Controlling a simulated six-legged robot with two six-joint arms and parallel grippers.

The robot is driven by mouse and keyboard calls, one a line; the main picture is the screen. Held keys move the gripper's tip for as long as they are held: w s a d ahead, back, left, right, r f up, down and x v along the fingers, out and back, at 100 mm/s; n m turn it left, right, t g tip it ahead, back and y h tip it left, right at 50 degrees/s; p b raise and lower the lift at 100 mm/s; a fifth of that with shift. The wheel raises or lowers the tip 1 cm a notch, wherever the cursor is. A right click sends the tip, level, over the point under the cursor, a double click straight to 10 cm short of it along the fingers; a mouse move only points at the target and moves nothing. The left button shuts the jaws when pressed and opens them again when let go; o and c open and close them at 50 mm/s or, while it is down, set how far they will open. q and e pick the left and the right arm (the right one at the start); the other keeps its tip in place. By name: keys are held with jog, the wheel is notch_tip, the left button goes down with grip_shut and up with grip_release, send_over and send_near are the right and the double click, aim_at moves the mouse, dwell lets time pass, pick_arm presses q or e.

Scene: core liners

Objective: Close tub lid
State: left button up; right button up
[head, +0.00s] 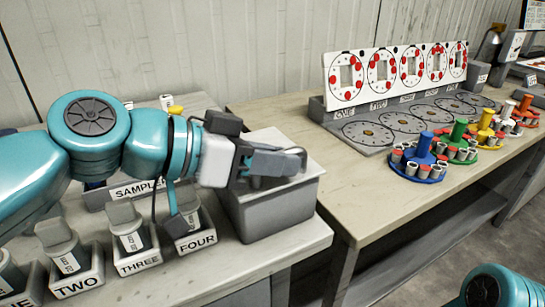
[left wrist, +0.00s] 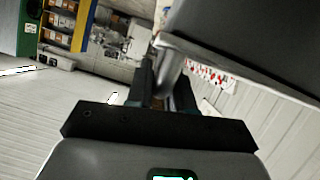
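The grey tub (head: 275,212) stands at the right end of the left bench. Its pale top (head: 262,138) looks covered by the lid, but my gripper hides much of it, so I cannot tell whether the lid sits flush. My left gripper (head: 290,161) lies low over the tub's top, pointing right, with a dark curved bar at its fingertips. In the left wrist view, a grey bar (left wrist: 170,62) shows between my fingers, beneath a large dark grey slab (left wrist: 250,40). I cannot tell whether the fingers grip the bar. My right gripper is out of view.
Several labelled holders stand left of the tub, with FOUR (head: 196,238) closest to it. A second bench (head: 345,190) on the right carries a white dotted panel (head: 395,72) and several coloured carousels, such as a blue one (head: 418,165). A gap separates the benches.

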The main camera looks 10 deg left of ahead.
pick_arm(q)
jog(key=o, duration=0.3)
jog(key=shift+d, duration=0.2)
jog(key=shift+a, duration=0.1)
jog(key=shift+s+a+r, duration=0.1)
jog(key=shift+a, duration=0.1)
jog(key=p+v, duration=0.2)
jog(key=v, duration=1.4)
